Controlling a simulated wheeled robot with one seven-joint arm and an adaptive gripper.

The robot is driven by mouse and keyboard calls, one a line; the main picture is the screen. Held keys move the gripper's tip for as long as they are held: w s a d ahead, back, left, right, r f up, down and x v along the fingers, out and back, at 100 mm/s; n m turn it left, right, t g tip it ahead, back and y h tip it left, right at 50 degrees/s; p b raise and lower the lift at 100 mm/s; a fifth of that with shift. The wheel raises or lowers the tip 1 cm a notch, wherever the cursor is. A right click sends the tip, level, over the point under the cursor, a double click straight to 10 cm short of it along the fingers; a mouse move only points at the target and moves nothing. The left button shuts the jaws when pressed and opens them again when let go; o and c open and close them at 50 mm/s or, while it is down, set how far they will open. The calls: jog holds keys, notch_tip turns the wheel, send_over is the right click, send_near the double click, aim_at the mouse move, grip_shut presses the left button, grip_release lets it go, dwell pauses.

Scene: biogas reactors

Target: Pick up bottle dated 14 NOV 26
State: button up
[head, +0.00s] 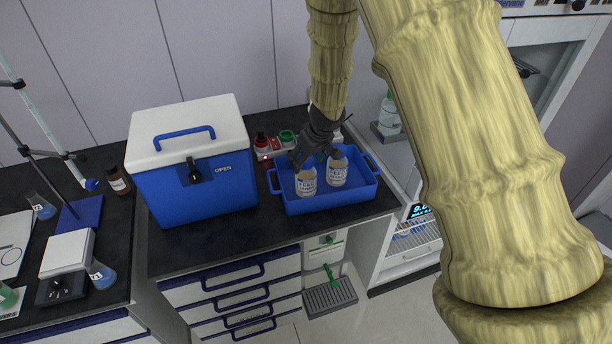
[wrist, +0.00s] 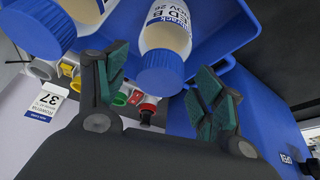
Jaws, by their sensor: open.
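Two bottles with cream contents, white labels and blue caps stand in a blue tray: a left bottle (head: 305,183) and a right bottle (head: 337,173). My gripper (head: 318,155) is over the tray, close to the bottle tops. In the wrist view, my gripper (wrist: 160,88) is open, with green-padded fingers apart. One bottle (wrist: 168,37) lies beyond the gap, its cap facing me; its label shows "NOV 26", with the day unreadable. The other bottle (wrist: 42,25) is at upper left, its date not visible. Neither is held.
The blue tray (head: 325,205) has raised walls and handles. A blue cool box (head: 198,190) with a white lid stands left of it. Behind the tray is a rack with red and green caps (head: 287,136). Bare dark counter (head: 225,232) lies in front of the box.

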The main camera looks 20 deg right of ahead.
jog(key=shift+w+a+f, duration=0.1)
jog(key=shift+w+f, duration=0.1)
jog(key=shift+f, duration=0.25)
grip_shut()
jog(key=shift+r, duration=0.2)
